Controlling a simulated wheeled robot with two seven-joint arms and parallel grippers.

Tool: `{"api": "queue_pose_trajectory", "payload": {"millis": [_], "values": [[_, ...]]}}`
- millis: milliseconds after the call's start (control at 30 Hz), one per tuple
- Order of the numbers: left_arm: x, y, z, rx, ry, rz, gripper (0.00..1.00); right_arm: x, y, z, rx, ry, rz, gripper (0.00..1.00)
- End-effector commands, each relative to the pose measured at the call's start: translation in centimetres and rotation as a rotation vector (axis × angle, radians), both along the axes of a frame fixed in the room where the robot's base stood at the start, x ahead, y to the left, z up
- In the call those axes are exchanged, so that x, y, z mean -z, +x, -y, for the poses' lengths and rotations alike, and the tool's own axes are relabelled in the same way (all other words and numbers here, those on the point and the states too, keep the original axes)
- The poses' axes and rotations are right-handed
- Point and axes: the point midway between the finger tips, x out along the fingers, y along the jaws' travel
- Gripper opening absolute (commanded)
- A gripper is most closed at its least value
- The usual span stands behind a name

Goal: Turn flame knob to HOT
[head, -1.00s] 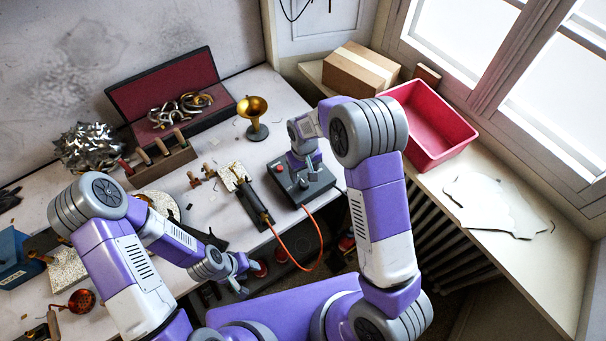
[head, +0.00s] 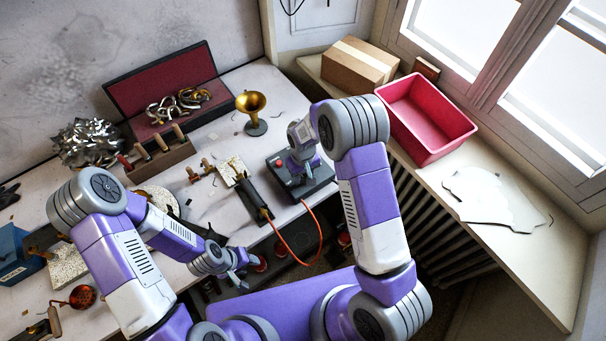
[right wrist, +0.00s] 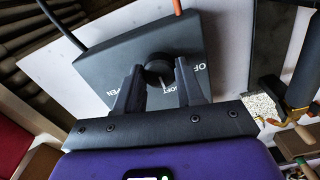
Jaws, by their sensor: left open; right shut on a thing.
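The dark control box (head: 322,186) sits at the front right edge of the bench, an orange hose at its front. My right gripper (head: 303,178) is down at the box top. In the right wrist view its fingers (right wrist: 160,76) are shut on the round black flame knob (right wrist: 157,64). A pale mark shows on the knob's near side. White lettering on the box (right wrist: 110,65) is partly hidden by the fingers; I cannot read HOT. My left gripper (head: 238,270) is open and empty, in front of the bench edge, away from the box.
A torch-like tool (head: 252,200) lies left of the box, joined to the orange hose (head: 318,236). A red bin (head: 432,118) and a cardboard box (head: 358,66) are on the sill at right. An open case (head: 160,90) lies at the back left.

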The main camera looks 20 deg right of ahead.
Motion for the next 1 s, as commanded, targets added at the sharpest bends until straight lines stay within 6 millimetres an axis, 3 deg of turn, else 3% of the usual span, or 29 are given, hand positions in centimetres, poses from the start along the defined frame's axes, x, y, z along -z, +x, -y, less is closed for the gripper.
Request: {"api": "queue_pose_trajectory", "payload": {"millis": [467, 1000], "values": [[0.5, 0.0, 0.0, 0.0, 0.0, 0.0, 0.43, 0.0, 0.0, 0.0, 0.088, 0.0, 0.0, 0.07], [1.7, 0.0, 0.0, 0.0, 0.0, 0.0, 0.43, 0.0, 0.0, 0.1, 0.556, 0.0, 0.0, 0.07]]}}
